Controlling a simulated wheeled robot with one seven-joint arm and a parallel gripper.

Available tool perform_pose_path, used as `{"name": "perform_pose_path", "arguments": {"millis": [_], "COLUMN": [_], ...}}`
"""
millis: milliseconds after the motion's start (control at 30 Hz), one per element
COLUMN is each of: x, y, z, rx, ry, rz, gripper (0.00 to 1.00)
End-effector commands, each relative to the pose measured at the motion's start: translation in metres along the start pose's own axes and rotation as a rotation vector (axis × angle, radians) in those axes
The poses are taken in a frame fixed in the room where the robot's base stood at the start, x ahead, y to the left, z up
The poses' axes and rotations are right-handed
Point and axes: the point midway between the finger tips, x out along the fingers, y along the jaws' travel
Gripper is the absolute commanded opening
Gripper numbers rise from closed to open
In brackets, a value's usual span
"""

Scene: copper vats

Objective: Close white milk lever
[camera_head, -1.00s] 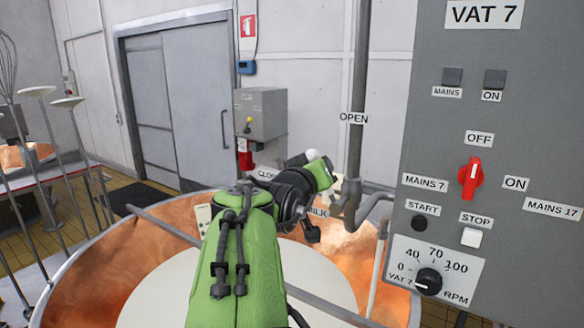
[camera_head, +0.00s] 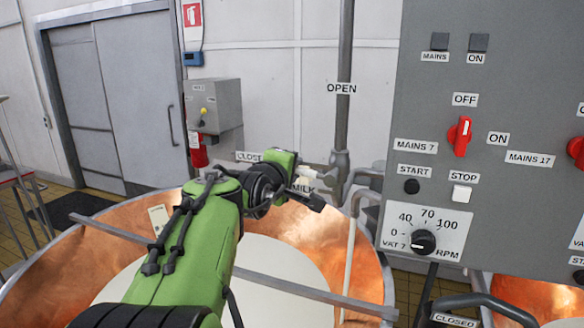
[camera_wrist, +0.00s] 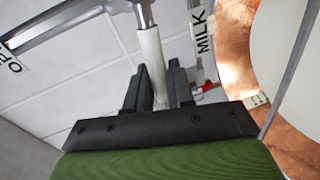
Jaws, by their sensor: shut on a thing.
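The white milk lever (camera_wrist: 150,52) shows in the wrist view as a pale rod running down from a metal pipe fitting. My gripper (camera_wrist: 160,88) has its two dark fingers on either side of this rod and is shut on it. In the head view my gripper (camera_head: 301,183) is by the pipe joint above the vat's far rim, where my arm mostly hides the lever. The MILK label (camera_head: 304,189) is just beside the gripper. The CLOSED label (camera_head: 249,156) is to the left, partly covered. The OPEN label (camera_head: 341,88) is higher, on the upright pipe.
The copper vat (camera_head: 60,262) with white milk (camera_head: 285,262) lies below my arm, crossed by a metal bar (camera_head: 300,288). The grey control panel (camera_head: 500,70) stands close on the right. A grey wall box (camera_head: 218,103) hangs behind.

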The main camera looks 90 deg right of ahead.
Motion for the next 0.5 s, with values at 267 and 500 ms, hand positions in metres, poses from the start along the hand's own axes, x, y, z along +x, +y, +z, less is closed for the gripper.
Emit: {"name": "perform_pose_path", "arguments": {"millis": [267, 500], "x": [0.0021, 0.0025], "y": [-0.0121, -0.0142], "z": [-0.0011, -0.0005], "rx": [-0.112, -0.144], "ry": [-0.02, -0.026], "rz": [-0.005, -0.006], "gripper": [0.0, 0.0]}}
